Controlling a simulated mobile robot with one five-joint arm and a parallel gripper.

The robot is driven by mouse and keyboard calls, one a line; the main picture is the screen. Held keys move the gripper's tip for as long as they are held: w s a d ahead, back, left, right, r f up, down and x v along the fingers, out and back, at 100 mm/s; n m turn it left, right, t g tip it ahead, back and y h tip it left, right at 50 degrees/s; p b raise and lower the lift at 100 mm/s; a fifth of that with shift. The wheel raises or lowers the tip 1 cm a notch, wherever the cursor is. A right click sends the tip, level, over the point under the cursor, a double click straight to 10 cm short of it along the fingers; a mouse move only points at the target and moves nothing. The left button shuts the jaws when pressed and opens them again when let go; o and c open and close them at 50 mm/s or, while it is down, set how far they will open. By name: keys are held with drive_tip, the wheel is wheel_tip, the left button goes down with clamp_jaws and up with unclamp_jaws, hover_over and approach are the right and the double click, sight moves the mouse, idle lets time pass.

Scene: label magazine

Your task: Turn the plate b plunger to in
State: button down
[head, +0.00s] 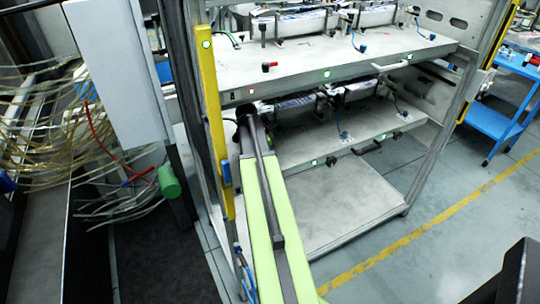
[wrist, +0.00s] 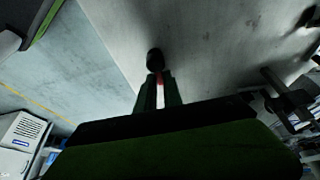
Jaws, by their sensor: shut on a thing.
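My gripper (head: 246,112) is at the left end of the lower grey plate (head: 300,146), where my arm hides most of what it holds. In the wrist view, the two dark green fingers (wrist: 160,90) are closed on a thin plunger, with a red and pale strip (wrist: 160,80) showing between them. A dark rounded end (wrist: 154,60) shows just beyond the fingertips, against the grey plate surface (wrist: 190,25). No plate letter is readable. I cannot tell whether the plunger is turned in or out.
The upper plate (head: 300,72) lies just above my gripper and carries a red-handled plunger (head: 269,66). A yellow upright (head: 212,120) stands close left of my arm. A black handle (head: 366,147) sticks out from the lower plate. A blue cart (head: 500,120) stands at right.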

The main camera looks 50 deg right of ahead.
drive_tip(key=shift+w+a, duration=0.1)
drive_tip(key=shift+w, duration=0.05)
drive_tip(key=c, duration=1.5)
unclamp_jaws()
drive_tip(key=shift+r, duration=0.1)
